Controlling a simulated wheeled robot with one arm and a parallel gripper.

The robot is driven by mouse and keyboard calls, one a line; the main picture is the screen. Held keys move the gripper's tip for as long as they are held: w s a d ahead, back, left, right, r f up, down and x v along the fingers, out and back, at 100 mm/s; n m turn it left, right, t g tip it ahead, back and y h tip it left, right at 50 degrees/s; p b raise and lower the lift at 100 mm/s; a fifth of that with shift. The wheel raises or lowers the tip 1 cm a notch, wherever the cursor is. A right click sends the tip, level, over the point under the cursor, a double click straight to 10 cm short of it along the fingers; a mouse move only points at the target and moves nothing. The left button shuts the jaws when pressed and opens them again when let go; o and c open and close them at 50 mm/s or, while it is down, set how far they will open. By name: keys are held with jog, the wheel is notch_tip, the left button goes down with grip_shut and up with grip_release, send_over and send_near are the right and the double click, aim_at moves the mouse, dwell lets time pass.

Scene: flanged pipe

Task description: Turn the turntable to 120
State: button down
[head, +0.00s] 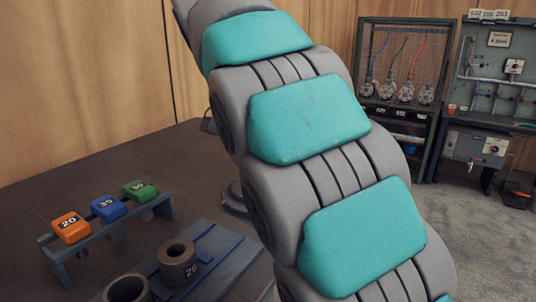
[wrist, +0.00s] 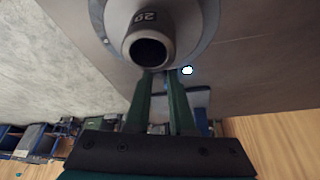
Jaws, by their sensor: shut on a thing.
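The turntable (wrist: 205,22) is a round grey disc at the top of the wrist view, and part of a grey round base (head: 234,200) shows behind my arm in the head view. A dark pipe piece (wrist: 152,48) marked 20 stands on the disc, its open end facing the camera. My gripper (wrist: 161,74) has two green fingers close together at the disc's near edge, just below the pipe piece. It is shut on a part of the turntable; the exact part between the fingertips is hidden. No angle scale is readable.
Orange (head: 70,227), blue (head: 108,208) and green (head: 139,190) numbered blocks sit on a rack at left. A pipe piece marked 20 (head: 178,265) stands on a blue-grey tray (head: 225,250). Equipment racks (head: 400,75) stand at the back right. My arm covers the middle.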

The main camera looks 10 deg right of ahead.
dwell(0.4)
jog(key=c, duration=0.8)
grip_release()
jog(key=shift+o, duration=0.2)
